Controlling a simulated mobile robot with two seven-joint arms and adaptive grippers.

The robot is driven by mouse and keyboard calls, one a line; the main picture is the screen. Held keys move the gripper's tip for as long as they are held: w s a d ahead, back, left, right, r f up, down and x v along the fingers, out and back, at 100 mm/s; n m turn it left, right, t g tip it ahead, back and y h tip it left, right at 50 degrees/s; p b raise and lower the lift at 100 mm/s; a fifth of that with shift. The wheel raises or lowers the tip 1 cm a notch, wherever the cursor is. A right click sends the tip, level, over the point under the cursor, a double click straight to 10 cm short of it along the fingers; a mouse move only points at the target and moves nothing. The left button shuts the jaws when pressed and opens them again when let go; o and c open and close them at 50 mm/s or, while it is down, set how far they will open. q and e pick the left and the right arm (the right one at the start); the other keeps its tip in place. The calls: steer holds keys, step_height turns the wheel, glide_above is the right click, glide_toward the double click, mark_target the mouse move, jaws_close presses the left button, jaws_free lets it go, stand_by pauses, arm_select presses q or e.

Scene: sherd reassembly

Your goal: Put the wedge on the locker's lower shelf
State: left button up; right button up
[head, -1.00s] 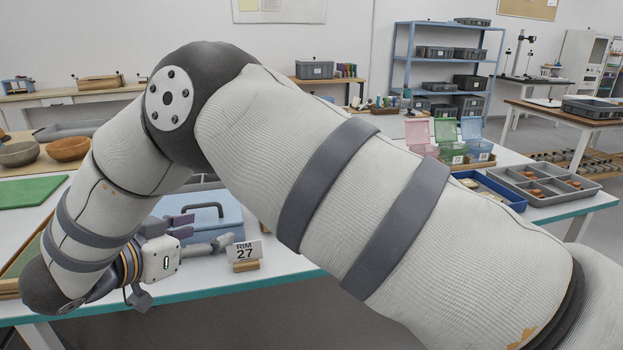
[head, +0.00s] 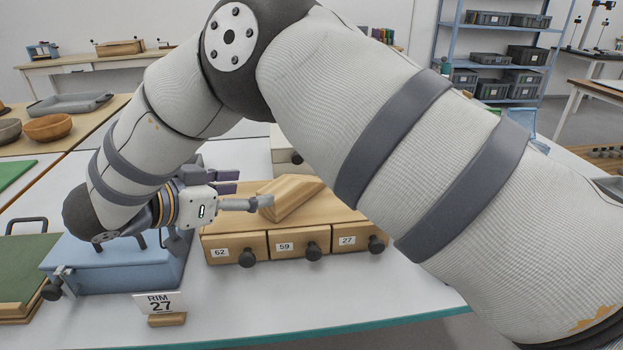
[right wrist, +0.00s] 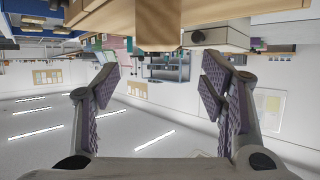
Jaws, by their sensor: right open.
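The wedge is a pale wooden block (head: 292,196) with a sloping face, lying on top of a low wooden drawer unit (head: 325,212). My right gripper (head: 246,194) is open, just left of the wedge, with its fingers pointing towards it. One fingertip overlaps the wedge's left end in the head view; I cannot tell whether they touch. In the right wrist view, which is upside down, the open fingers (right wrist: 160,82) have nothing between them, and a wooden block end (right wrist: 158,25) shows beyond. I cannot pick out the locker for certain. My left gripper is out of view.
A blue metal box (head: 110,272) stands left of the drawer unit, below my right forearm. A green-topped board (head: 25,268) lies at the left. My right arm hides much of the table's right side.

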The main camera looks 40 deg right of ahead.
mark_target(290, 185)
steer(key=shift+d, duration=0.35)
steer(key=x, duration=1.1)
steer(key=shift+d+f, duration=0.25)
steer(key=shift+d, duration=0.05)
steer(key=c, duration=1.4)
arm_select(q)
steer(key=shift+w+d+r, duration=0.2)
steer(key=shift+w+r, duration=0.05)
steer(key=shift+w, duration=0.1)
arm_select(e)
steer(key=shift+o, duration=0.2)
